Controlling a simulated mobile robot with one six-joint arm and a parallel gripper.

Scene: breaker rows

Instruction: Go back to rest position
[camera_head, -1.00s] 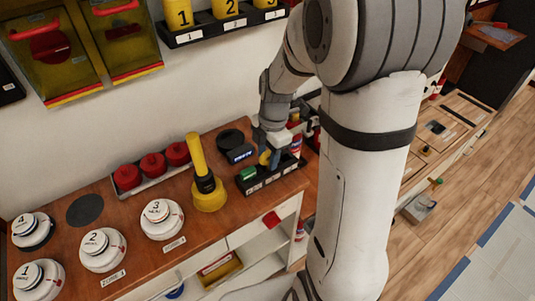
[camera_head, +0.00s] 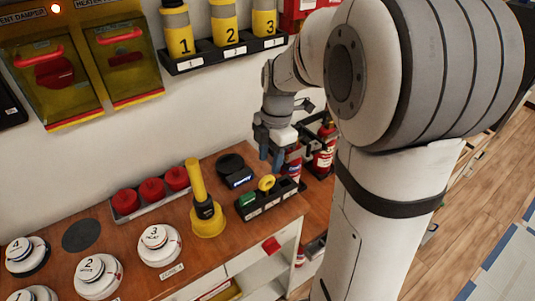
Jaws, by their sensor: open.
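My gripper (camera_head: 277,152) hangs from my arm on the right side of the view, fingers pointing down. It is open, and nothing shows between its fingers. It is above and behind the small black tray (camera_head: 262,207) at the right end of the wooden counter. The tray holds a green item (camera_head: 246,200) and a yellow ring-shaped item (camera_head: 266,183). Part of the tray's right end is close to the gripper in the picture. My arm's large links hide the area on the right.
A yellow torch-like tool (camera_head: 207,208) stands upright on the counter (camera_head: 130,234). Red knobs (camera_head: 152,190) and numbered white detectors (camera_head: 158,244) stand to its left. A wall rack (camera_head: 190,66) holds numbered yellow cylinders. Floor is clear at far right.

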